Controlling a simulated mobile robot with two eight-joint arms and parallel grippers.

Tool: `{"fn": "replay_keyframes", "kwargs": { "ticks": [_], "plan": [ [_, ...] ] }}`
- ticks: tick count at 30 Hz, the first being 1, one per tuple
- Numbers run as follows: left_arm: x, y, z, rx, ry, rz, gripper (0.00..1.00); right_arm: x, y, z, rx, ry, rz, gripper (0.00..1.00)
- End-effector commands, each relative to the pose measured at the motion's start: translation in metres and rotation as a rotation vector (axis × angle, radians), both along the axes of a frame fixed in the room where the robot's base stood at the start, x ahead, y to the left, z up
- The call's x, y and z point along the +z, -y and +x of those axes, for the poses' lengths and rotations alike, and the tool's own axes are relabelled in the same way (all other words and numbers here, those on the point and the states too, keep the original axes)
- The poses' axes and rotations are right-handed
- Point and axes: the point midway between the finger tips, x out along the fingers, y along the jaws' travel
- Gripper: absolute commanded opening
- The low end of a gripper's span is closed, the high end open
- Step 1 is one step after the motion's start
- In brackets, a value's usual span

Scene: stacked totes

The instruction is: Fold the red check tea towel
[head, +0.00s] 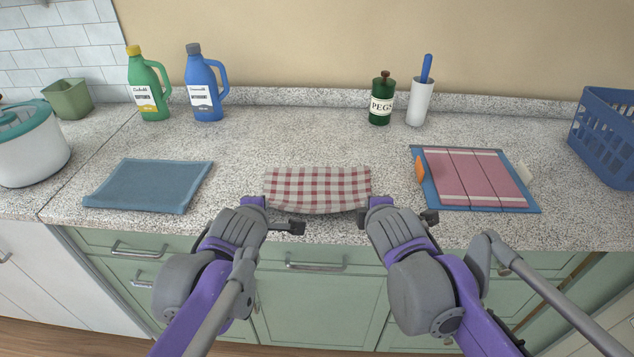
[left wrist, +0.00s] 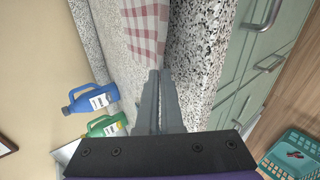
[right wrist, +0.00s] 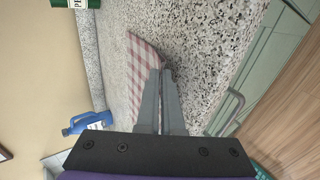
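The red check tea towel (head: 318,185) lies at the middle of the counter near its front edge. Its near edge sags between my two grippers. My left gripper (head: 262,200) is at the towel's near left corner; in the left wrist view its fingers (left wrist: 160,75) are closed together on the tapering cloth (left wrist: 146,30). My right gripper (head: 373,200) is at the near right corner; in the right wrist view its fingers (right wrist: 161,75) are closed on the towel (right wrist: 147,60). The pinched corners are partly hidden by the fingers.
A blue cloth (head: 150,186) lies left; a blue board with a pink cloth (head: 470,175) lies right. Green (head: 148,85) and blue (head: 205,85) bottles, a pegs container (head: 381,102) and a white holder (head: 419,103) stand behind. A blue basket (head: 608,135) stands far right. Counter behind the towel is clear.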

Motion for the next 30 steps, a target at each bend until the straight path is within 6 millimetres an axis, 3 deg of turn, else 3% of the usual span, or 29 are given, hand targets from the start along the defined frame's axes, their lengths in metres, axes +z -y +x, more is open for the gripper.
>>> {"fn": "replay_keyframes", "kwargs": {
  "ticks": [5,14,22,30],
  "plan": [
    [0.001,0.0,0.0,0.0,0.0,0.0,0.0,0.001,0.0,0.0,0.0,0.001,0.0,0.0],
    [0.001,0.0,0.0,0.0,-0.001,0.0,0.53,0.001,0.0,0.0,0.0,-0.001,0.0,0.54],
    [0.003,0.0,-0.001,-0.001,-0.001,0.001,0.55,0.003,0.0,-0.001,0.001,-0.001,-0.001,0.55],
    [0.038,0.001,-0.018,-0.001,-0.002,0.0,0.55,0.038,-0.001,-0.018,0.001,-0.001,0.0,0.55]
  ]
}}
